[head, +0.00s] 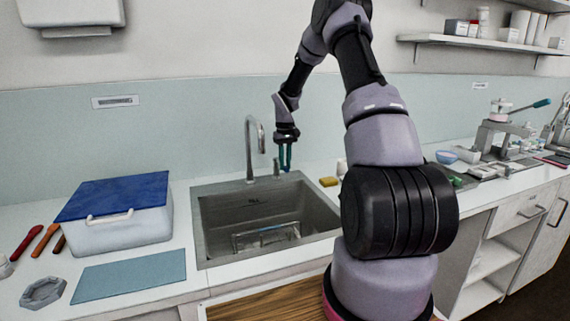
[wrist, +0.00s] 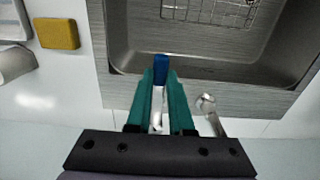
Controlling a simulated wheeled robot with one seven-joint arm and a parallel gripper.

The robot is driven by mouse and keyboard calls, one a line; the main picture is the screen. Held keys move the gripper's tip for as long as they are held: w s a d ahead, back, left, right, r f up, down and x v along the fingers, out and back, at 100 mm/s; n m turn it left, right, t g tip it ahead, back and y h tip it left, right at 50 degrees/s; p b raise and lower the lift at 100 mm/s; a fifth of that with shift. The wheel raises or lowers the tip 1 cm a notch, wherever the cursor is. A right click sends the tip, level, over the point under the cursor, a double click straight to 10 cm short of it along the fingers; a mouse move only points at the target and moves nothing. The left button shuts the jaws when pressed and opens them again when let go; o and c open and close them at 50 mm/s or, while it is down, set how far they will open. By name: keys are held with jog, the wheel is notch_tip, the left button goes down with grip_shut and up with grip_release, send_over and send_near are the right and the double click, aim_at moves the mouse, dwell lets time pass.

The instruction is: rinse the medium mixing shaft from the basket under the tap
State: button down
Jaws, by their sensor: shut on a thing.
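My gripper (head: 285,168) is over the back edge of the sink (head: 212,238), to the right of the tap (head: 250,150). In the wrist view my gripper (wrist: 160,85) has its teal fingers shut on a slim, pale metallic mixing shaft (wrist: 157,112) with a blue end (wrist: 160,66). Its size is not clear, and the fingers hide part of it. A wire basket (head: 265,238) sits on the sink floor; it also shows in the wrist view (wrist: 225,12). No water stream is visible.
A yellow sponge (head: 328,181) lies right of the sink. A white box with a blue lid (head: 120,215) and a blue mat (head: 130,277) are on the left counter. The sink is open around the basket.

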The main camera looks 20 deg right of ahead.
jog(key=shift+w+d+n, duration=0.15)
jog(key=shift+d+n, duration=0.75)
jog(key=shift+n, duration=0.1)
jog(key=c, duration=0.8)
grip_release()
notch_tip(320, 180, up, 11)
